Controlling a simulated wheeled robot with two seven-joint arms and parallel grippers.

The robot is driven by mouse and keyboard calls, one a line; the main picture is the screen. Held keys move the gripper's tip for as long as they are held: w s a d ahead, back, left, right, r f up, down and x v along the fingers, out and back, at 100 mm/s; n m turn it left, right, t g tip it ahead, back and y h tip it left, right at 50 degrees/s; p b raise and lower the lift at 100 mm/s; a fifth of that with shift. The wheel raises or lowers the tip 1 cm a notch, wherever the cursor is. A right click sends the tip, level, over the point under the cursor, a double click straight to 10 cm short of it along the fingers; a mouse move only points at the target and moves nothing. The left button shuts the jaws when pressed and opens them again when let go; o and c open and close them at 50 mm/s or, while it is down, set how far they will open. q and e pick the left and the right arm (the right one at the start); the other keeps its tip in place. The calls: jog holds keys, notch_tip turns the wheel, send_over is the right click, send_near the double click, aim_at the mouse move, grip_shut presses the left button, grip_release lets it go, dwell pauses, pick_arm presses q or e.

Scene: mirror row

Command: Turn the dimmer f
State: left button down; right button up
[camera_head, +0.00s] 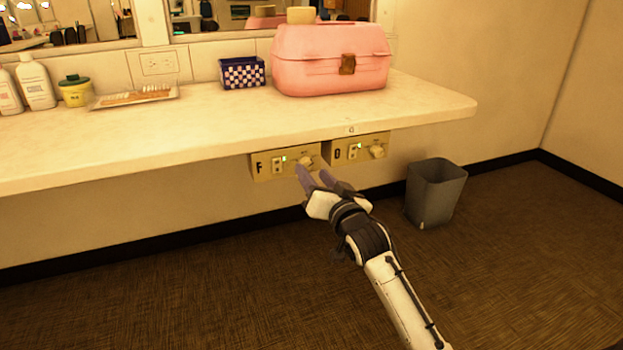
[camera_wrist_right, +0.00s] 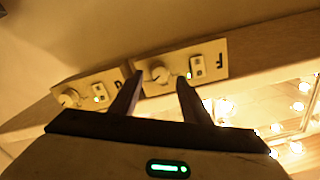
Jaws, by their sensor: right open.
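The dimmer F (camera_head: 262,175) is a beige box under the counter's front edge, marked F, with a switch, a green light and a pale round knob (camera_head: 306,160). My right gripper (camera_head: 314,171) is open just in front of this knob. In the right wrist view the knob (camera_wrist_right: 157,71) shows between the tips of the two open fingers (camera_wrist_right: 160,79). I cannot tell whether the fingers touch it. A second, similar dimmer box (camera_head: 341,155) sits to the right, with its own knob (camera_head: 377,152). My left gripper is not in view.
The pale counter (camera_head: 230,125) overhangs the boxes. On it stand a pink case (camera_head: 320,60), a checkered box (camera_head: 242,73), a tray (camera_head: 135,97) and bottles (camera_head: 36,82). A grey bin (camera_head: 435,192) stands on the floor at the right. Mirrors line the wall.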

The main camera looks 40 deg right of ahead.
aim_at(306, 166)
jog(key=shift+x, duration=1)
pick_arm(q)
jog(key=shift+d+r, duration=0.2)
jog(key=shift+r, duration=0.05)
pick_arm(e)
jog(key=shift+c, duration=0.2)
